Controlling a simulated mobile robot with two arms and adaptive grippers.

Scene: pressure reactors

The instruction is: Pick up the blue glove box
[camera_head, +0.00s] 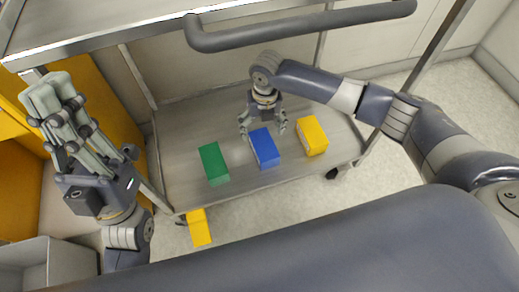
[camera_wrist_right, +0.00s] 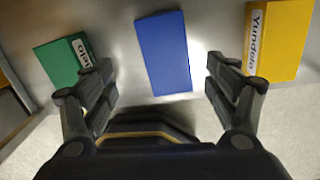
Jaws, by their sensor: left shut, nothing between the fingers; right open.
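The blue glove box (camera_head: 264,148) lies on the lower shelf of a metal cart, between a green box and a yellow box. In the right wrist view the blue box (camera_wrist_right: 163,53) sits centred ahead of the fingers. My right gripper (camera_head: 264,128) is open and empty, at the far end of the blue box, with a finger to each side. In the right wrist view its fingertips (camera_wrist_right: 161,70) are spread wider than the box; I cannot tell if they touch anything. My left gripper (camera_head: 55,98) is shut and empty, raised at the left, away from the boxes.
The green box (camera_head: 213,163) is left of the blue one and the yellow box (camera_head: 312,136) is right of it, with small gaps. The cart shelf (camera_head: 190,120) has bare room behind. A cart handle (camera_head: 300,27) crosses above. Another yellow box (camera_head: 199,227) shows below the shelf edge.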

